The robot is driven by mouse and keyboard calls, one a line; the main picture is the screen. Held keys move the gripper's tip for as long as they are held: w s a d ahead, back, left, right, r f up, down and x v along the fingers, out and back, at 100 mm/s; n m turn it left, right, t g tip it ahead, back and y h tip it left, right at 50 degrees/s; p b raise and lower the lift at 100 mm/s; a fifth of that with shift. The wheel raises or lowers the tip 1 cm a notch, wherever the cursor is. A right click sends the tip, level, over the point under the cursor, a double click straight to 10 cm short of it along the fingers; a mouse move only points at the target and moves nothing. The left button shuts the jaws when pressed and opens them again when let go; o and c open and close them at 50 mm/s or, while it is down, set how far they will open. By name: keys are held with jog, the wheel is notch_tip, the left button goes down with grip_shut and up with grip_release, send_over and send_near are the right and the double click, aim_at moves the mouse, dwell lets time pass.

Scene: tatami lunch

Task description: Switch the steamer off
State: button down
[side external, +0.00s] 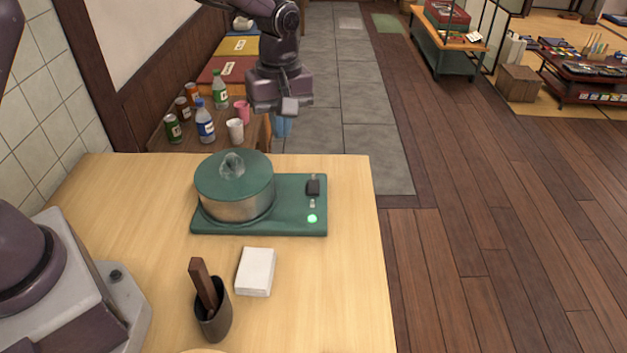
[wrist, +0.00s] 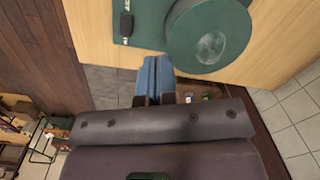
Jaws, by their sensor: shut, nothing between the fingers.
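The steamer is a round metal pot (side external: 238,206) with a green lid (side external: 210,176) and clear knob, on a green base (side external: 285,225). On the base's right part, a black switch knob (side external: 313,187) sits in a short slot, nearer its far end. A green light (side external: 312,218) glows in front of it. The wrist view shows the switch knob (wrist: 126,24), base (wrist: 148,15) and lid (wrist: 185,40) at the top. My gripper (side external: 284,128) is shut and empty, beyond the base and above it, touching nothing. Its blue fingers (wrist: 155,75) also show in the wrist view.
The steamer stands on a pale wooden counter (side external: 180,270). A white block (side external: 256,271) and a dark cup (side external: 214,320) with a brown wooden piece stand in front. Bottles, cans and cups, including a white cup (side external: 235,131), stand on a low table behind. The counter right of the base is clear.

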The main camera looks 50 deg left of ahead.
aim_at(313, 189)
jog(key=w+d+f+n, duration=0.1)
jog(key=w+n, duration=0.5)
jog(key=n, duration=0.7)
jog(key=shift+w+f+t, duration=0.3)
jog(key=shift+w+f, duration=0.05)
jog(key=shift+f, duration=0.35)
jog(key=shift+f, duration=0.1)
notch_tip(313, 189, down, 14)
jog(key=shift+r, duration=0.1)
jog(key=shift+f, duration=0.3)
jog(key=shift+a, duration=0.1)
